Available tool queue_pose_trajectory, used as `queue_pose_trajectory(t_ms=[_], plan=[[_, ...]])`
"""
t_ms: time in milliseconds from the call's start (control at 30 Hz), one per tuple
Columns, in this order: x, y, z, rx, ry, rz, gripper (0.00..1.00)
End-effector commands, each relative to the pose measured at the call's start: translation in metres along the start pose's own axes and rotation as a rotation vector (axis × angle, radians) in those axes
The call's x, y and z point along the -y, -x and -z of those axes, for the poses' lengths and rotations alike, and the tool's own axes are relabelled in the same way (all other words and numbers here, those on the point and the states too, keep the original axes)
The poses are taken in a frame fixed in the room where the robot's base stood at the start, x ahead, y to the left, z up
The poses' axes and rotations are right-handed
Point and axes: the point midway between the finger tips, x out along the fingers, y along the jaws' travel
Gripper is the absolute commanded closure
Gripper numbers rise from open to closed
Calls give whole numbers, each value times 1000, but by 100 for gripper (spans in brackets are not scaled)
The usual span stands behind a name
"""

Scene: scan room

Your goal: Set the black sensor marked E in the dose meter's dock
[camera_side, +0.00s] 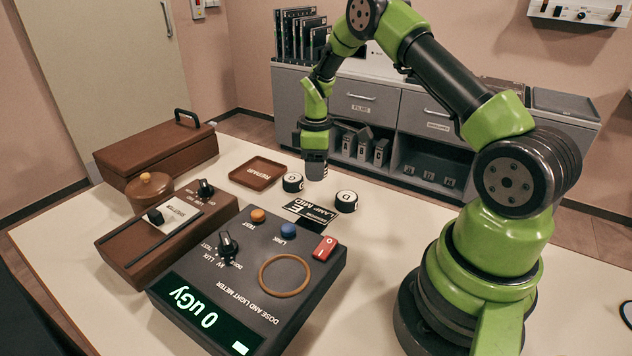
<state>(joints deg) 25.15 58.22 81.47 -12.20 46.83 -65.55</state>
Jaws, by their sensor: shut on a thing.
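My gripper (316,172) points down over the table behind the meter, shut on a dark thing that its fingers mostly hide; I cannot read any mark on it. A black round sensor with a white top (292,182) stands just left of the fingertips, and a similar one (346,201) stands to the right; their letters are hard to read.
The meter carries a black knob (228,247), blue (288,230) and orange (258,215) buttons and a red switch (324,247). A brown control box (165,238), round lidded pot (150,190), lidded case (158,152) and "REPAIR" tray (258,172) stand left.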

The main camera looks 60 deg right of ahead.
Motion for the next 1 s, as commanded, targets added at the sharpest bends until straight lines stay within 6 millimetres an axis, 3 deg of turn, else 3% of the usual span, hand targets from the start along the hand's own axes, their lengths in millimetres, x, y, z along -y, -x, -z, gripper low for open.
queue_pose_trajectory(t_ms=[167, 267, 367, 500, 700, 833, 1000], plan=[[2, 31, 2, -1, 6, -2, 74], [14, 43, 10, -1, 49, -1, 74], [43, 52, 26, 0, 144, 0, 74], [108, 67, 48, 0, 350, 0, 74], [202, 84, 50, -1, 653, -1, 74], [241, 90, 40, -2, 791, -1, 74], [264, 90, 29, 1, 876, 2, 74]])
